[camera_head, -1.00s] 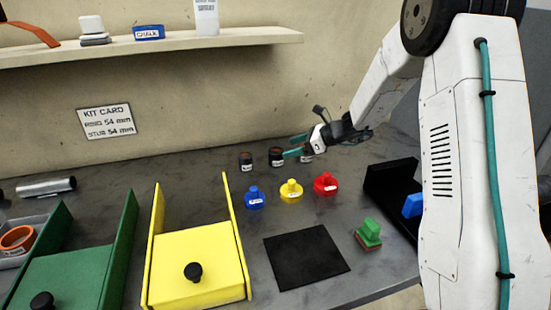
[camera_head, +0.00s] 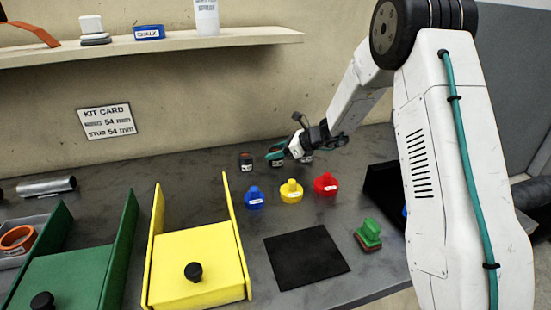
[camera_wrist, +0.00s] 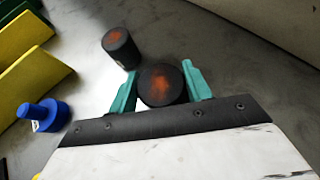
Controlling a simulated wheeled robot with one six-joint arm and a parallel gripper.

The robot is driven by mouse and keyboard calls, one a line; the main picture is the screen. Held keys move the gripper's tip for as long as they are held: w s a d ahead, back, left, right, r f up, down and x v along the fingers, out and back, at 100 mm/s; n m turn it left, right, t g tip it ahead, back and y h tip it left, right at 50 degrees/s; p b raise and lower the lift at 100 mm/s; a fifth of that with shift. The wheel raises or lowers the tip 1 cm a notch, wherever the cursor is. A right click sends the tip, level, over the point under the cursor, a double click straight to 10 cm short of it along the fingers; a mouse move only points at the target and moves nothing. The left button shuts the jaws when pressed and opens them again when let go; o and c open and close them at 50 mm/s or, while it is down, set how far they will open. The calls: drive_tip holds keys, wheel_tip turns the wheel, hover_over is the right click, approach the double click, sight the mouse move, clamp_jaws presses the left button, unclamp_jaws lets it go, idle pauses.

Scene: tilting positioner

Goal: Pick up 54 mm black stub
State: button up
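A black stub (camera_wrist: 160,84) with a worn orange-red top stands between the two teal fingers of my gripper (camera_wrist: 159,75) in the wrist view. One finger lies close along each side of it; I cannot tell if both press on it. In the head view my gripper (camera_head: 279,155) is at the middle stub of the row and mostly covers it. A second black stub (camera_wrist: 121,46) stands just beyond the left finger; the head view shows a stub (camera_head: 246,161) left of the gripper. Another stub (camera_head: 306,159) is partly hidden behind my gripper. Size labels are unreadable.
Blue (camera_head: 254,198), yellow (camera_head: 291,191) and red (camera_head: 326,184) knobbed pieces stand in front of the stubs. A kit card (camera_head: 107,121) on the wall reads ring 54 mm, stub 54 mm. A black mat (camera_head: 306,258) and a yellow tray (camera_head: 190,285) lie nearer.

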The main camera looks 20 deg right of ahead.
drive_tip(key=shift+r, duration=0.1)
drive_tip(key=c, duration=0.3)
